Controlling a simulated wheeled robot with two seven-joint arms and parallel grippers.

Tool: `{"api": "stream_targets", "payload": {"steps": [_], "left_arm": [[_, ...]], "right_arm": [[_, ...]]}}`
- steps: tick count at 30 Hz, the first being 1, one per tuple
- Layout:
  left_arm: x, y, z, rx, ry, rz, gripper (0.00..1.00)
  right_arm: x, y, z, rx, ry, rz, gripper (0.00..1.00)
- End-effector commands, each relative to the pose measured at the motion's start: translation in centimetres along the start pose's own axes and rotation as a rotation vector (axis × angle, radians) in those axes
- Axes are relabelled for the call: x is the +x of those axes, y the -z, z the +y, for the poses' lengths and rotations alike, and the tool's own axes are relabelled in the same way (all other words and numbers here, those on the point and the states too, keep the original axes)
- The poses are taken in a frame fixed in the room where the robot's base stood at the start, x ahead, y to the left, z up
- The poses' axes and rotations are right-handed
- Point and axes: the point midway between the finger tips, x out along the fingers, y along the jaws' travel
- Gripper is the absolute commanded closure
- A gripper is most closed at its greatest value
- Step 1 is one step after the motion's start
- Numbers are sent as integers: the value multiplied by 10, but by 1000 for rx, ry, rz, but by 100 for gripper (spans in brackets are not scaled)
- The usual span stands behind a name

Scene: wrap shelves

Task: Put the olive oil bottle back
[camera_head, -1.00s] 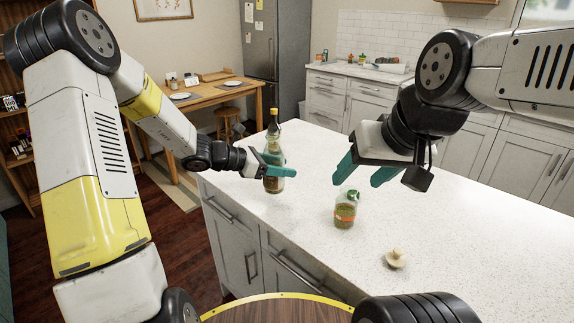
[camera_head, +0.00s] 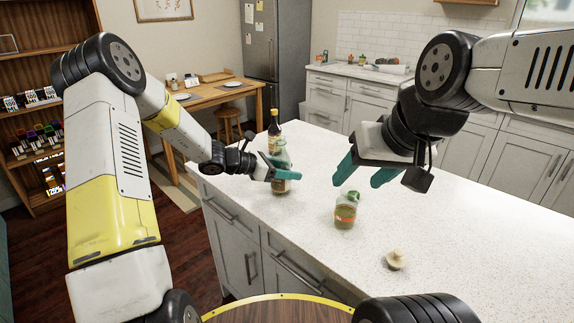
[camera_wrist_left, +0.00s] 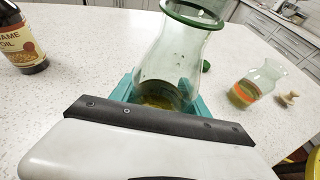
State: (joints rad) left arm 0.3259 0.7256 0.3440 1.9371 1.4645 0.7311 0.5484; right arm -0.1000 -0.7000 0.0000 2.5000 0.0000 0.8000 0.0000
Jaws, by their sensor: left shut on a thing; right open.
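My left gripper (camera_head: 284,171) is shut on a clear glass bottle (camera_head: 281,152), which fits the olive oil bottle, though no label shows. In the left wrist view the bottle (camera_wrist_left: 168,60) has a green rim and a little yellowish contents low down. It is roughly upright at the counter's left part; I cannot tell whether its base touches. A dark bottle (camera_head: 273,138) stands just behind it; its label in the left wrist view (camera_wrist_left: 22,42) reads partly "SAME OIL". My right gripper (camera_head: 362,172) is open and empty above the counter.
A glass jar (camera_head: 345,212) with an orange band stands on the white counter (camera_head: 450,235), a green piece by its top. A small pale knobbed object (camera_head: 396,259) lies nearer me. The counter's right part is clear. A wooden shelf (camera_head: 40,105) stands at far left.

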Motion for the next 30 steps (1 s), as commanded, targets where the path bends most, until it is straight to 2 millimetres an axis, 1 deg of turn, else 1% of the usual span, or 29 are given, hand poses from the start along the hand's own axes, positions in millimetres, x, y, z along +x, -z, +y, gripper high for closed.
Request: {"api": "stream_targets", "payload": {"steps": [3,4,7,16,19,23,30], "left_arm": [[1,2,0,0,0,-1,100],[1,3,0,0,0,0,44],[1,3,0,0,0,0,25],[1,2,0,0,0,0,25],[-2,-1,0,1,-1,0,25],[-21,0,2,2,-4,1,25],[-74,0,1,2,-5,1,25]], "right_arm": [[0,0,0,0,0,0,42],[0,0,0,0,0,0,42],[0,0,0,0,0,0,42],[0,0,0,0,0,0,42],[0,0,0,0,0,0,42],[0,0,0,0,0,0,42],[0,0,0,0,0,0,42]]}}
